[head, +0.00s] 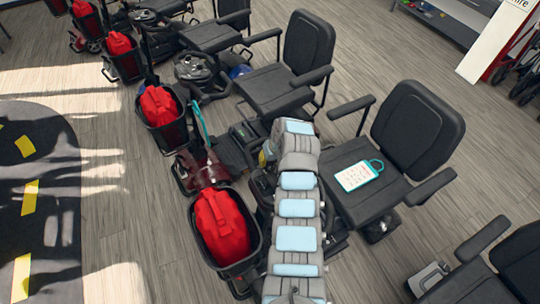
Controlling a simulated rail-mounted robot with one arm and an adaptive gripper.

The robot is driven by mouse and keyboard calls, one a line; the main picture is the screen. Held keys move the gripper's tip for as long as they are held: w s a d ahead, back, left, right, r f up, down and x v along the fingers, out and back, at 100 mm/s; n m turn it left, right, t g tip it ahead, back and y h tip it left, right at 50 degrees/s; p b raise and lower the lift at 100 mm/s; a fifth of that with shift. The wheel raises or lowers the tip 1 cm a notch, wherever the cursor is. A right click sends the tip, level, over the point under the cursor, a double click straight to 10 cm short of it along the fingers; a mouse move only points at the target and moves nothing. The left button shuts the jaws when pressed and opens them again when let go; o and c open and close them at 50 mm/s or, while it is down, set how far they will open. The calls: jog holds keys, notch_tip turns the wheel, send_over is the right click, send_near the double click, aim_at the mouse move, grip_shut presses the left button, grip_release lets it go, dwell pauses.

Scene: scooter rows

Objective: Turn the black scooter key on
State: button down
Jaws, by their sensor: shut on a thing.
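The nearest scooter has a black seat (418,130) and a black front basket (229,258) with a red bag (222,226) in it. Its steering column is mostly behind my grey and light-blue arm, with only a dark part of the handlebar showing at the left of the arm. I cannot make out a key. My arm reaches up from the bottom edge over this scooter, between basket and seat. My gripper is hidden behind the arm, so its fingers and anything between them do not show.
A card with a teal ring (356,176) lies on the nearest seat. A second scooter with a black seat (272,88), a steering wheel (195,69) and a red bag (159,104) stands behind. More scooters stand upper left and lower right. The wooden floor at left is clear beside a dark mat (57,187).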

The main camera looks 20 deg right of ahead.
jog(key=shift+m+h+p, duration=0.6)
jog(key=shift+m+p, duration=0.55)
jog(key=shift+m, duration=0.75)
jog(key=shift+f, duration=0.1)
jog(key=c, duration=0.6)
grip_release()
jog(key=shift+c, duration=0.2)
jog(key=shift+v, duration=1.1)
jog(key=v, duration=1)
jog(key=shift+w, duration=0.2)
